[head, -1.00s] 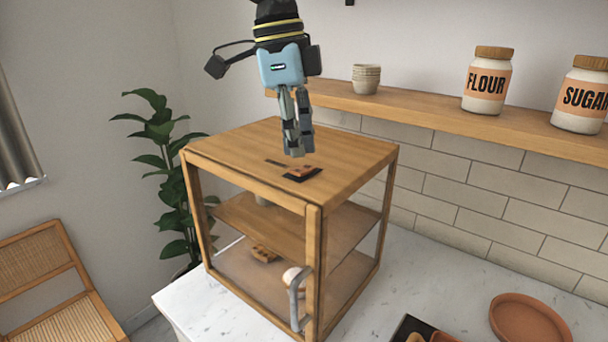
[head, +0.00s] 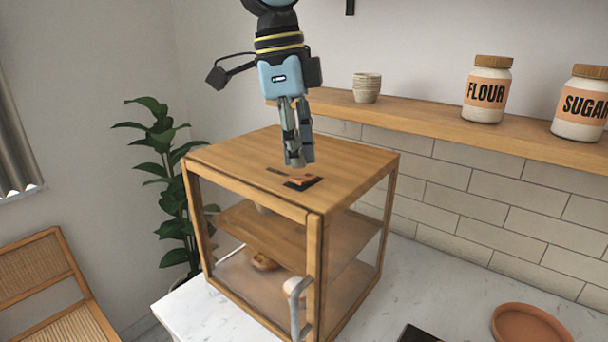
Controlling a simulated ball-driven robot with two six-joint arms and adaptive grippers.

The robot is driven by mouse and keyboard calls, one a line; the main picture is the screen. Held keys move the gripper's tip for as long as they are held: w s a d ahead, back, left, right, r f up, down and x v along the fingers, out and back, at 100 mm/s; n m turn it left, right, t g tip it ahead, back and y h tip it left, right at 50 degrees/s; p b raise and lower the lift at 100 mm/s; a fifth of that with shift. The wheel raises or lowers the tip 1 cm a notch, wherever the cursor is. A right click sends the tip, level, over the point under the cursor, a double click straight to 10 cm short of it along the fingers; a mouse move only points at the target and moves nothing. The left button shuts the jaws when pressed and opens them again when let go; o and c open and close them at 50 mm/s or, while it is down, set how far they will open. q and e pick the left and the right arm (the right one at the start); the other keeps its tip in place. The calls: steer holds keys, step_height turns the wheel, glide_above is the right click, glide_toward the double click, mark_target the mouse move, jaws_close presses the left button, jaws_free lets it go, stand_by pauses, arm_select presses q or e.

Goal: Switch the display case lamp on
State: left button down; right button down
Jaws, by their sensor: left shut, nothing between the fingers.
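The wooden display case (head: 245,157) stands on the marble counter, with glass sides and a shelf inside. On its top is a small black switch plate with an orange-brown rocker (head: 302,182), and a thin dark slot lies beside it. My left gripper (head: 296,164) points down over the top, just behind the switch in the picture. Its fingers are shut and empty. I cannot tell whether the fingertips touch the top or hover slightly above it. No lamp glow is clear inside the case. My right gripper is not in view.
A grey door handle (head: 296,306) sticks out at the case's front corner. A shelf (head: 430,119) behind holds flour (head: 487,90) and sugar (head: 583,102) jars and stacked cups (head: 366,88). A terracotta plate (head: 531,326) lies at the right. A plant (head: 165,180) stands left.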

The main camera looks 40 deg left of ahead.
mark_target(298, 178)
arm_select(q)
steer(key=shift+f, duration=0.1)
stand_by(0.6)
steer(key=shift+f+b, duration=0.8)
steer(key=shift+f, duration=0.15)
steer(key=shift+r, duration=0.1)
stand_by(0.3)
step_height(298, 178, up, 5)
steer(key=p, duration=0.4)
steer(key=shift+p, duration=0.3)
steer(key=shift+r, duration=0.95)
